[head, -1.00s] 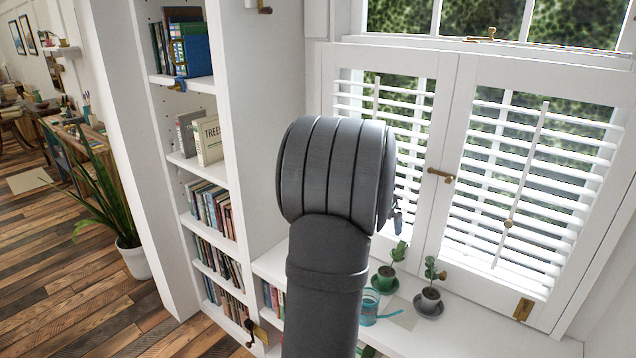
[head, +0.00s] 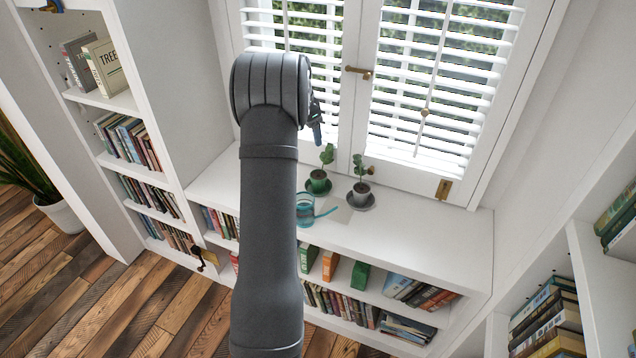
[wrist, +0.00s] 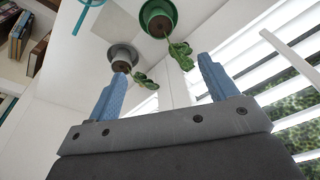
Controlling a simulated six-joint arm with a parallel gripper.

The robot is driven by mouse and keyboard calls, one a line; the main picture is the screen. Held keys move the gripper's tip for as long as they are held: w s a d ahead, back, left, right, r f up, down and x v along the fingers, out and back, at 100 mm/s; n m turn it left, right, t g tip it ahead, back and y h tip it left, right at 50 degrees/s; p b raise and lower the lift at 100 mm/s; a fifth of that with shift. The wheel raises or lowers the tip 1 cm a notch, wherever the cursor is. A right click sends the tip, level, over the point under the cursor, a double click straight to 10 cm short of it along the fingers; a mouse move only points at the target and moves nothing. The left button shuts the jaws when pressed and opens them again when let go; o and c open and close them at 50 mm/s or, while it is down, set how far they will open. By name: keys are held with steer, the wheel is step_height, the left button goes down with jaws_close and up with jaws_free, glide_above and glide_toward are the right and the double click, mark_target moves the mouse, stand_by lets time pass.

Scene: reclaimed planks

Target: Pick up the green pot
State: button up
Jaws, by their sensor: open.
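The green pot (head: 318,184) with a small leafy plant stands on a green saucer on the white window ledge. It also shows at the top of the wrist view (wrist: 157,16), beyond the fingertips. My gripper (wrist: 160,76) has its two blue fingers spread with nothing between them. In the head view part of my gripper (head: 316,122) shows above the pot, in front of the shutters; the rest is hidden behind my arm.
A grey pot (head: 361,192) with a plant stands just right of the green pot. A teal watering can (head: 305,209) is in front, partly behind my arm. White shutters (head: 425,85) rise behind. The ledge's right side (head: 440,235) is clear.

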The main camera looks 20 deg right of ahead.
step_height(320, 180, down, 4)
steer(key=w+d+m, duration=0.2)
steer(key=m, duration=0.1)
glide_above(318, 176)
steer(key=a, duration=0.1)
steer(key=shift+g+y, duration=0.3)
steer(key=shift+g, duration=0.1)
steer(key=f, duration=1.1)
steer(key=shift+s+f, duration=0.3)
steer(key=shift+f, duration=0.1)
steer(key=shift+s+d+f, duration=0.1)
steer(key=shift+d+f, duration=0.1)
steer(key=shift+f, duration=1.2)
steer(key=shift+d+f, duration=0.2)
steer(key=shift+f, duration=1.2)
steer(key=c, duration=1.2)
steer(key=shift+r, duration=0.1)
steer(key=shift+c, duration=0.2)
step_height(318, 176, up, 4)
steer(key=shift+r, duration=0.1)
steer(key=s+d+r, duration=0.6)
steer(key=s+r, duration=0.3)
steer(key=s, duration=0.1)
steer(key=shift+r, duration=0.35)
